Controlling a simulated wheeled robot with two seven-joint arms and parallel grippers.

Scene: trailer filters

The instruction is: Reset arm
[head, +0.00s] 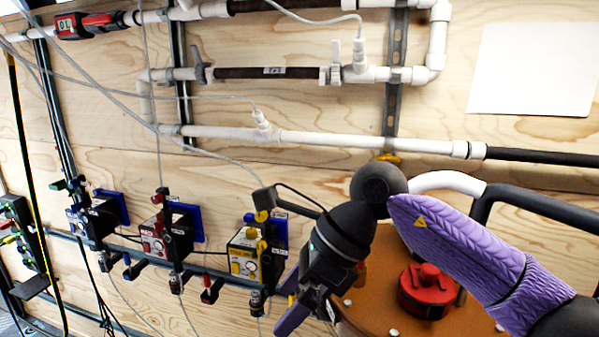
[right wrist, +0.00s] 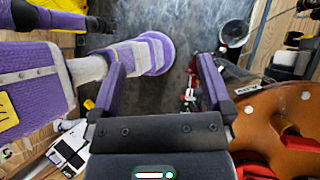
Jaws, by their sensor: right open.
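My right arm comes in from the right in the head view, with a purple sleeve and black joints. My right gripper (head: 296,314) points down and is partly cut off by the bottom edge. In the right wrist view the right gripper (right wrist: 162,62) is open, with its two purple fingers apart and nothing between them. Grey floor shows beyond the fingers. My left gripper is not in view.
An orange-brown round lid (head: 385,290) with a red knob (head: 428,285) stands close by the right gripper. White pipes (head: 350,143) run above.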

